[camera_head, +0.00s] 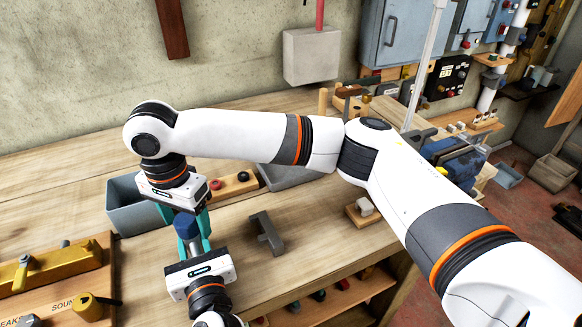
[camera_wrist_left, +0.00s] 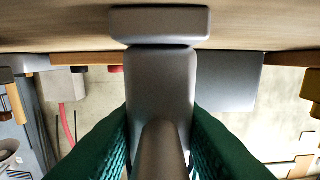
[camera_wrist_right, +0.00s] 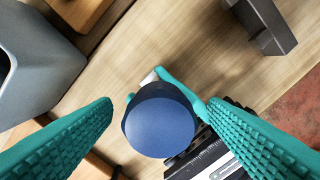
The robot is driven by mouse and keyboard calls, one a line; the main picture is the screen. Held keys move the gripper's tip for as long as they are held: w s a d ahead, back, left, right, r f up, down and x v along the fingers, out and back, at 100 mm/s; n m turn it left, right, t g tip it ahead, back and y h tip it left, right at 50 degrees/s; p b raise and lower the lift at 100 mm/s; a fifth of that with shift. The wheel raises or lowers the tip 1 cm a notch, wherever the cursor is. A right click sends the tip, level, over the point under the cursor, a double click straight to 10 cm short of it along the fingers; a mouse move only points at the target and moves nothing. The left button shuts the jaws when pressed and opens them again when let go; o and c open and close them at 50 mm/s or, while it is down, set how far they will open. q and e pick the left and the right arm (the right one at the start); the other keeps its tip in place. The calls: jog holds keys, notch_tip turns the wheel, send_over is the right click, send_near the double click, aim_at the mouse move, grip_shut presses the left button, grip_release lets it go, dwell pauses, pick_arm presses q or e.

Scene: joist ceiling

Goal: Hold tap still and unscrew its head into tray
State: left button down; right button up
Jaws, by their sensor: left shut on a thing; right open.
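My left gripper (camera_head: 195,243) comes up from the bottom of the head view, shut on the tap. In the left wrist view the tap's grey body (camera_wrist_left: 160,85) stands between the green fingers, with a flat grey bar at one end. The tap's blue round head (camera_wrist_right: 160,122) lies between the spread teal fingers of my right gripper (camera_wrist_right: 155,110), with a visible gap on the left. The blue head also shows between both grippers in the head view (camera_head: 186,223). A blue-grey tray (camera_head: 122,192) stands left of the grippers, partly hidden behind my right gripper.
A dark grey bracket (camera_head: 266,233) lies on the bench right of the grippers. Another grey tray (camera_head: 290,178) is partly hidden behind my right arm. A board with brass fittings (camera_head: 60,268) sits at the left. A small wooden block (camera_head: 360,211) lies near the bench's right edge.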

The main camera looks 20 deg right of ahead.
jog(key=c, duration=1.1)
jog(key=n, duration=0.3)
jog(key=shift+n, duration=0.3)
grip_shut()
jog(key=shift+n, duration=1.4)
jog(key=shift+n, duration=1.6)
